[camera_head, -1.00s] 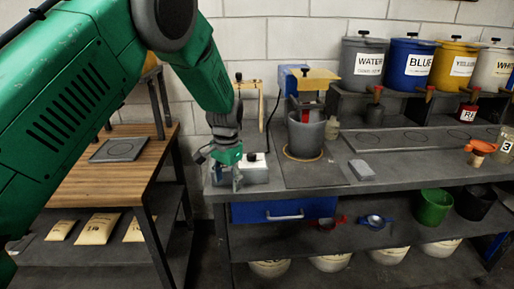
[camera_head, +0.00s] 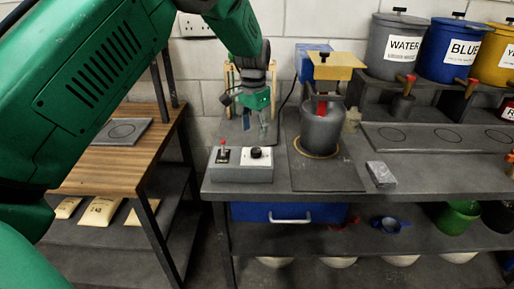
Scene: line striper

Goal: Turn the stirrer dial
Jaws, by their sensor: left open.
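The stirrer dial (camera_head: 256,153) is a small black knob on the white plate of a grey control box (camera_head: 240,172) at the bench's front left. My left gripper (camera_head: 256,127), green with grey fingers, is open and empty. It points down just above and behind the box in the picture, apart from the dial. The stirrer (camera_head: 337,67), with a blue motor and yellow plate, stands over a grey pot (camera_head: 321,133). My right gripper is out of view.
A wooden table (camera_head: 101,170) stands at the left, with a gap before the bench. A grey block (camera_head: 381,174) lies right of the pot. Labelled buckets, including the grey WATER bucket (camera_head: 396,47), line the back shelf. A blue drawer (camera_head: 288,212) is below the bench top.

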